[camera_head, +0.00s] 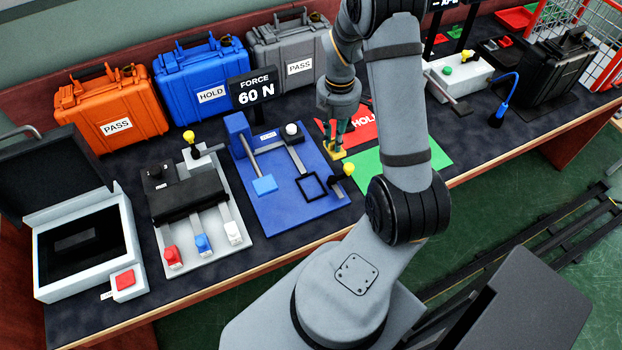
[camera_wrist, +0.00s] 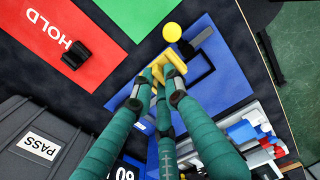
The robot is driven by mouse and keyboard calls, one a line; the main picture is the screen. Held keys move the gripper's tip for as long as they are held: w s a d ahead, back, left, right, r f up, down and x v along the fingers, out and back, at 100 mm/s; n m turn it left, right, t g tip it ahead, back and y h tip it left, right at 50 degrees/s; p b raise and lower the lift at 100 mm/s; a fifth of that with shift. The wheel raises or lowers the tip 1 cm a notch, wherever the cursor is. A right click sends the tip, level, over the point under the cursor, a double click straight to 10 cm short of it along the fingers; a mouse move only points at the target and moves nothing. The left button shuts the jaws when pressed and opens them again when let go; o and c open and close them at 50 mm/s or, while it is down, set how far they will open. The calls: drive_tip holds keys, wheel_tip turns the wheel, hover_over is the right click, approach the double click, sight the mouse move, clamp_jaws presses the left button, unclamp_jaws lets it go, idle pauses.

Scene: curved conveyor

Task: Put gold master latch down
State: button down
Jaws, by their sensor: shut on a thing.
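The gold master latch (camera_head: 334,154) is held at the fingertips of my gripper (camera_head: 338,143), beside the right edge of the blue fixture board (camera_head: 290,207). In the wrist view the latch (camera_wrist: 174,66) shows between the teal fingers of my gripper (camera_wrist: 163,97), which are closed on it. The fingers hide part of it. I cannot tell whether it touches the surface below. The red HOLD mat (camera_head: 352,128) and the green mat (camera_head: 432,152) lie close by. The green mat is partly behind my arm.
A black part (camera_wrist: 75,55) lies on the red mat. A yellow-knobbed lever (camera_head: 347,170) and a black square outline (camera_head: 311,186) are on the blue board. A force display (camera_head: 254,90) reads 60 N. Orange (camera_head: 112,112), blue (camera_head: 203,80) and grey (camera_head: 290,55) cases stand behind.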

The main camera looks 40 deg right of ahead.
drive_tip(key=a+f, duration=0.1)
drive_tip(key=a, duration=0.2)
drive_tip(key=a+f, duration=0.4)
drive_tip(key=a, duration=0.1)
drive_tip(key=shift+a+p, duration=0.3)
drive_tip(key=shift+p, duration=0.1)
drive_tip(key=shift+f+p, duration=0.3)
drive_tip(key=shift+f, duration=1.75)
drive_tip(key=shift+f, duration=0.2)
drive_tip(key=c, duration=1.7)
unclamp_jaws()
drive_tip(key=shift+c, duration=0.2)
wheel_tip(320, 180, up, 12)
drive_tip(key=shift+r+b, duration=0.25)
drive_tip(key=shift+b, duration=0.1)
